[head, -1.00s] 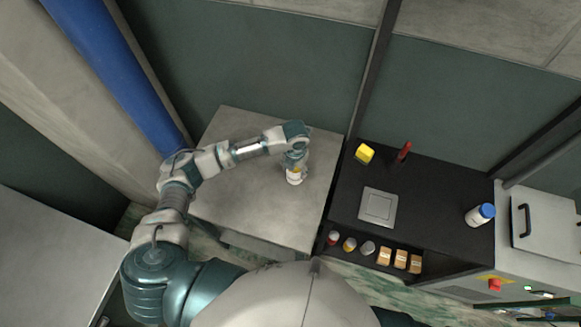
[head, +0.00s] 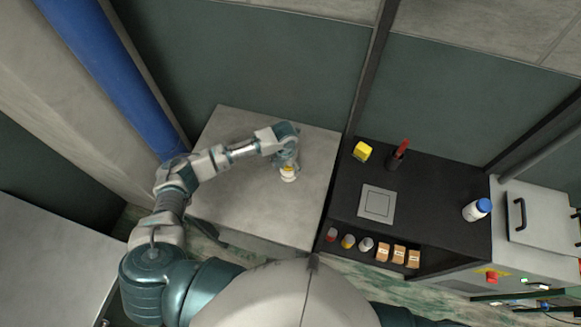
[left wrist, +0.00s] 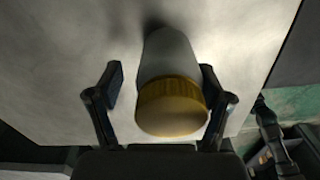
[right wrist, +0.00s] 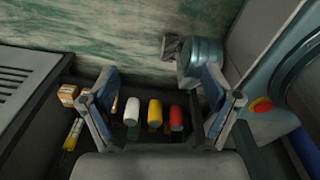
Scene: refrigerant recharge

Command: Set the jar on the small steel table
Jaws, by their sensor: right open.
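A white jar with a yellow lid (head: 288,178) is at the grey steel table (head: 235,205), right of its middle. In the left wrist view the jar (left wrist: 168,55) lies between the fingers of my left gripper (left wrist: 160,95). A gap shows between the left finger and the jar; the right finger is close beside it, and I cannot tell if it touches. In the head view my left gripper (head: 286,163) is right at the jar and hides part of it. My right gripper (right wrist: 160,85) is open and empty above a shelf with small containers.
A black counter (head: 430,195) stands right of the table. It bears a yellow block (head: 362,151), a red-handled tool (head: 400,151), a grey square plate (head: 377,204) and a blue-capped white bottle (head: 477,210). Its lower shelf holds small jars (head: 348,241) and boxes (head: 398,254). The table's left part is clear.

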